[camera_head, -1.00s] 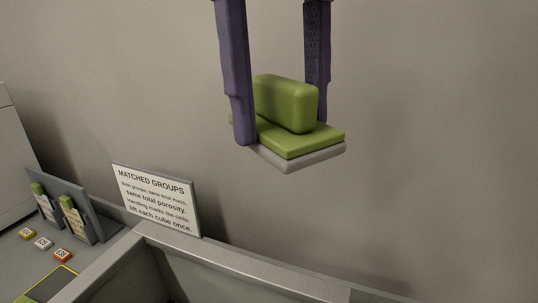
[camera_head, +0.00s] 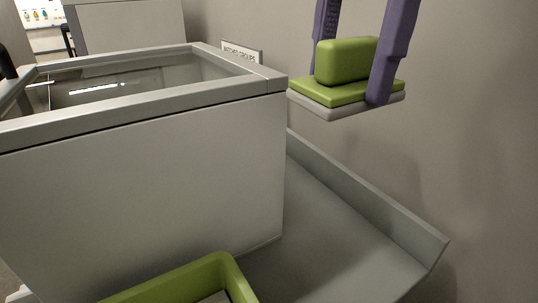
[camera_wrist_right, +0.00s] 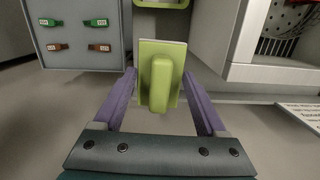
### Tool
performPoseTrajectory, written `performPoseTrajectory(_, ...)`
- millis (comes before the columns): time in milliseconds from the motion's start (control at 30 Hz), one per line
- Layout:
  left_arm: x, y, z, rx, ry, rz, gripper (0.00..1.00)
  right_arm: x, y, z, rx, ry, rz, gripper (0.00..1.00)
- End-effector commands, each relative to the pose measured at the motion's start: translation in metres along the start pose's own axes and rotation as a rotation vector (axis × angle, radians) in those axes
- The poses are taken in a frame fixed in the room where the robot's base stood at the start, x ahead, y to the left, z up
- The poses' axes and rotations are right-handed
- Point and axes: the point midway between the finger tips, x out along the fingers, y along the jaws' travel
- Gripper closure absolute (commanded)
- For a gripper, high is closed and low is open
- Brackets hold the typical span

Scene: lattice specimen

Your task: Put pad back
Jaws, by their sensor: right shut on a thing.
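The pad (camera_head: 348,60) is a green block handle on a flat green plate with a pale grey underside. My right gripper (camera_head: 352,72) has its two purple fingers on either side of the handle and is shut on it. The pad hangs level in the air near the wall, above the grey bench. In the right wrist view the pad (camera_wrist_right: 160,82) sits between the fingers (camera_wrist_right: 160,90). My left gripper is not in view.
A large grey glass-topped case (camera_head: 140,185) stands left of the pad. A grey bench with a raised back edge (camera_head: 385,205) lies below. A green-rimmed tray (camera_head: 195,272) is at the bottom. A sign (camera_head: 242,53) stands behind the case. The wrist view shows a tagged panel (camera_wrist_right: 80,35).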

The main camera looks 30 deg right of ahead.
Motion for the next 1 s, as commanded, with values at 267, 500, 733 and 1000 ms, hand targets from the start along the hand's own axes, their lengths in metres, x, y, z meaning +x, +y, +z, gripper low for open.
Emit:
performPoseTrajectory(267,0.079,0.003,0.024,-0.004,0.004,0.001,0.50,0.079,-0.003,-0.023,0.570,-0.018,-0.055,0.78)
performPoseTrajectory(500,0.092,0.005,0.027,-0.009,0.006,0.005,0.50,0.098,-0.004,-0.031,0.750,-0.026,-0.070,0.78)
performPoseTrajectory(733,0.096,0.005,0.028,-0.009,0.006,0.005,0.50,0.157,-0.002,-0.036,0.759,-0.024,-0.064,0.78)
performPoseTrajectory(1000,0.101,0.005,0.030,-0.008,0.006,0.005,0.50,0.227,-0.002,-0.042,0.757,-0.025,-0.067,0.78)
